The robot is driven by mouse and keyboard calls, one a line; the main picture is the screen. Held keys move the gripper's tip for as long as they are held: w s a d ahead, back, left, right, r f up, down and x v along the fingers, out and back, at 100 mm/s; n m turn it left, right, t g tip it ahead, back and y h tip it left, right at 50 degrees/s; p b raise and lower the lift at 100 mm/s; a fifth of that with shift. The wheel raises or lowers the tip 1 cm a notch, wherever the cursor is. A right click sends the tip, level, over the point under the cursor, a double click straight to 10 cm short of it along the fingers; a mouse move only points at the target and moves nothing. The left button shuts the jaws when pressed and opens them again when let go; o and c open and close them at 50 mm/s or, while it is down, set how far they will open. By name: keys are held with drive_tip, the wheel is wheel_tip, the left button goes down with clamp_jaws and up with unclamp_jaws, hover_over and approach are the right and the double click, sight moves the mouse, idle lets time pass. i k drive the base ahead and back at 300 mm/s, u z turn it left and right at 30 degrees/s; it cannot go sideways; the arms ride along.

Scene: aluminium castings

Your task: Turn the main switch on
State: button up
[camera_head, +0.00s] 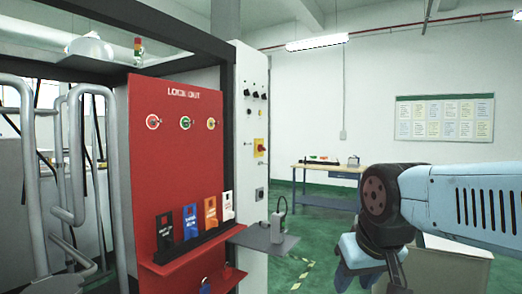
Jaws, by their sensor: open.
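The main switch looks to be the red rotary knob on a yellow plate (261,148), on the narrow side of a light grey cabinet. It is small in the head view and I cannot tell its position. My gripper (370,283) is at the lower right, pointing down, open. It is well to the right of the switch and lower in the picture, apart from it. Its fingertips are partly cut off by the bottom edge, and I see nothing held between them.
A red lockout board (178,160) with padlocks and several tags stands left of the cabinet (250,75). A grey shelf (262,240) with a handheld device (277,228) juts out below the switch. A workbench (320,171) stands behind. Green floor lies between.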

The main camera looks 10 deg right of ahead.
sight(260, 148)
drive_tip(key=z, duration=0.4)
drive_tip(key=i, duration=0.55)
drive_tip(key=z, duration=0.7)
drive_tip(key=i, duration=1.05)
drive_tip(key=u, duration=0.4)
drive_tip(key=i, duration=0.55)
drive_tip(key=u, duration=0.55)
drive_tip(key=k, duration=0.5)
drive_tip(key=u, duration=0.25)
drive_tip(key=i, duration=0.5)
drive_tip(key=z, duration=0.15)
